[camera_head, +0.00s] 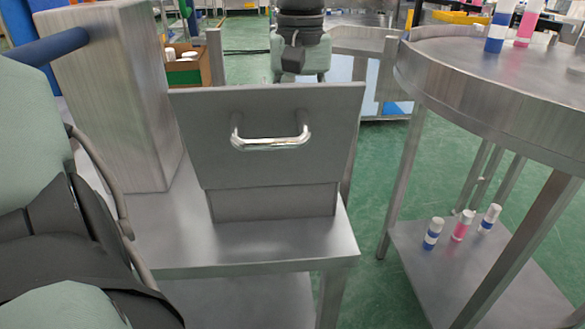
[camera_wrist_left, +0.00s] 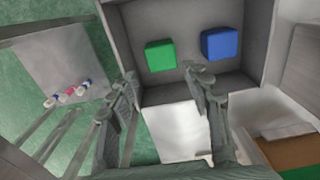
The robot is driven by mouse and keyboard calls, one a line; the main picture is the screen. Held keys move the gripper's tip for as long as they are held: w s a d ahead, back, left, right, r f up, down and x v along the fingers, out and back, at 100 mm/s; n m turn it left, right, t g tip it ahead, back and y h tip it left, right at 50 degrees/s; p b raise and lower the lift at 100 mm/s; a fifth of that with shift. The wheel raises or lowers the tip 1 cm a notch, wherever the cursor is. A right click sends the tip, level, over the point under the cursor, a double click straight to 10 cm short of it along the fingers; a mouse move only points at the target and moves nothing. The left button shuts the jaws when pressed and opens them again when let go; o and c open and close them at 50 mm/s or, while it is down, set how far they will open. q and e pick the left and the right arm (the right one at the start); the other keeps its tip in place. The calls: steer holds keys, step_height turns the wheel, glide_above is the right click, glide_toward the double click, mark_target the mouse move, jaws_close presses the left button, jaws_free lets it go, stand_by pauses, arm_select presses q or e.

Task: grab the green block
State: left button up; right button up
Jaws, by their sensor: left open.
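The green block (camera_wrist_left: 160,56) lies on the floor of an open metal box (camera_wrist_left: 187,92), seen in the left wrist view. A blue block (camera_wrist_left: 221,44) lies to its right, with a gap between them. My left gripper (camera_wrist_left: 160,78) is open and empty, its fingertips at the box's near edge in that picture. The green block lies just beyond the gap between the fingers, not held. In the head view neither block shows.
In the head view, a metal panel with a shiny handle (camera_head: 270,142) stands on a metal table (camera_head: 265,245). A tall metal box (camera_head: 118,95) stands to its left. A round table (camera_head: 480,75) at right holds cans, with several more on its lower shelf (camera_head: 470,265).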

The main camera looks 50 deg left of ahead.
arm_select(q)
steer(key=f, duration=0.6)
steer(key=shift+s, duration=0.25)
steer(key=shift+c, duration=0.6)
steer(key=c, duration=0.8)
steer(key=shift+r, duration=0.1)
